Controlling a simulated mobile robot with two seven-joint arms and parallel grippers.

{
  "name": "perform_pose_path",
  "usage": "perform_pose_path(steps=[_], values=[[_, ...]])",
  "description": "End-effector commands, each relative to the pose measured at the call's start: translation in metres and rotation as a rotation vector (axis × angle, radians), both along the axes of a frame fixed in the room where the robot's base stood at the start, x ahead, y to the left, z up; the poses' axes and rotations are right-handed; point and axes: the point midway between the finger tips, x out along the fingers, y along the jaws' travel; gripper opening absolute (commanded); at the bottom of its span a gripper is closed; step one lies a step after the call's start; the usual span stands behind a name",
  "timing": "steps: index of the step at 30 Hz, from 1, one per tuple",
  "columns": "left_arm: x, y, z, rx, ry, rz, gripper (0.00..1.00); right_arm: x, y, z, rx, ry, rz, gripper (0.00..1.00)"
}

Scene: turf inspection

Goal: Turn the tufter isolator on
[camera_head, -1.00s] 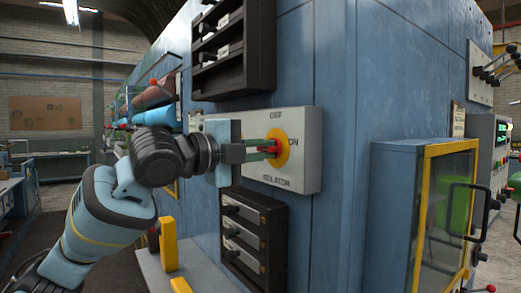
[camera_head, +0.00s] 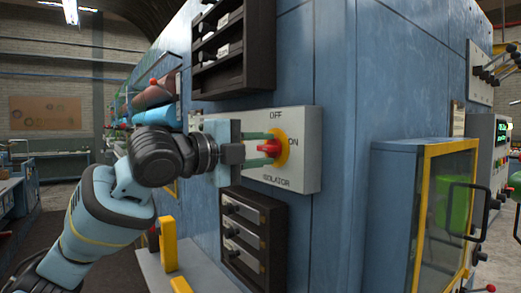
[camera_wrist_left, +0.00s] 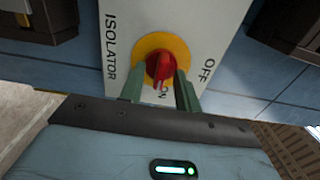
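The isolator is a pale grey plate (camera_head: 306,160) on the blue machine wall, with OFF at its top and ON at its right in the head view. A red handle (camera_head: 268,147) sits on its yellow disc (camera_head: 282,154). The handle lies about level, in line with the ON mark. My left gripper (camera_head: 270,149) is open, its green fingers above and below the handle with gaps showing. In the left wrist view the red handle (camera_wrist_left: 160,67) stands between the spread fingers (camera_wrist_left: 160,76), pointing roughly toward ON, which is partly hidden. My right gripper is not in view.
Dark racks sit above (camera_head: 262,45) and below (camera_head: 280,235) the isolator plate, close to my left gripper. A blue cabinet with a yellow-framed clear door (camera_head: 425,200) stands to the right. A yellow post (camera_head: 168,245) stands below my left wrist.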

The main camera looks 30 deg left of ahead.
Motion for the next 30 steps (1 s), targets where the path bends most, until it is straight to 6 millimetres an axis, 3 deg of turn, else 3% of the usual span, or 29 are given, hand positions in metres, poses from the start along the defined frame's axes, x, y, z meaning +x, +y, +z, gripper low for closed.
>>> perform_pose_path(steps=[16, 30], values=[[-0.06, 0.027, -0.002, 0.002, 0.003, 0.004, 0.33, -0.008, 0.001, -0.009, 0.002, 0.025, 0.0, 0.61], [-0.071, 0.029, 0.0, 0.001, 0.0, 0.0, 0.33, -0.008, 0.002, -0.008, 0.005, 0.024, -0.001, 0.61]])
